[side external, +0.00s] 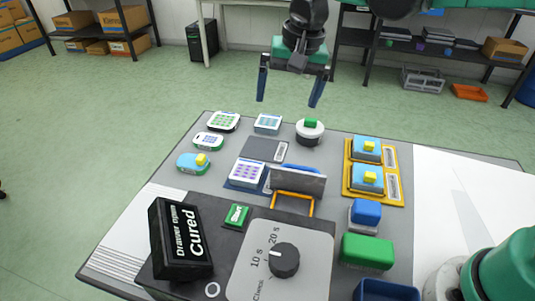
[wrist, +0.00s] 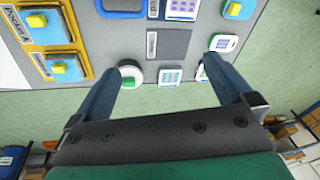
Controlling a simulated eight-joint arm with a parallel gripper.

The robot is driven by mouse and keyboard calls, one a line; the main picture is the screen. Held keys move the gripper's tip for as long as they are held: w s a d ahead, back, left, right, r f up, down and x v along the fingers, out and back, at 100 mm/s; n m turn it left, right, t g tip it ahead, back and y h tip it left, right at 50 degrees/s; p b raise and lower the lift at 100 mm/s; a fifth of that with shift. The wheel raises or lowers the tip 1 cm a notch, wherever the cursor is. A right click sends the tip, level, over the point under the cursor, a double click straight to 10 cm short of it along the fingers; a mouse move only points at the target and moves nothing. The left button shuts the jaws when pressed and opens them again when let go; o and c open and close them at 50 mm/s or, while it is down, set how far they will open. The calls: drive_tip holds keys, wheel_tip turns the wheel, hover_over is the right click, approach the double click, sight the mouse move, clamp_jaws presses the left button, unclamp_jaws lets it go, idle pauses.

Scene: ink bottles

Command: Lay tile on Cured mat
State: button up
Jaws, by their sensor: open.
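My gripper (side external: 288,100) is open and empty, raised above the far edge of the table; its fingers also show in the wrist view (wrist: 163,63). A patterned tile (side external: 246,172) lies on a blue mat. Another patterned tile (side external: 268,123) (wrist: 170,77) lies near the far edge, between the fingers in the wrist picture.
A white round button with a green top (side external: 310,131) stands near the far edge. Yellow trays (side external: 373,188) with blue and yellow blocks are at right.

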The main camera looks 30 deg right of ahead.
drive_tip(key=s+d+f+n+t, duration=0.3)
drive_tip(key=s+d+n, duration=0.3)
drive_tip(key=s, duration=0.5)
drive_tip(key=shift+d+f+t+h, duration=0.3)
drive_tip(key=shift+d+t, duration=0.6)
drive_tip(key=shift+d, duration=0.45)
drive_tip(key=shift+s, duration=0.1)
idle(0.5)
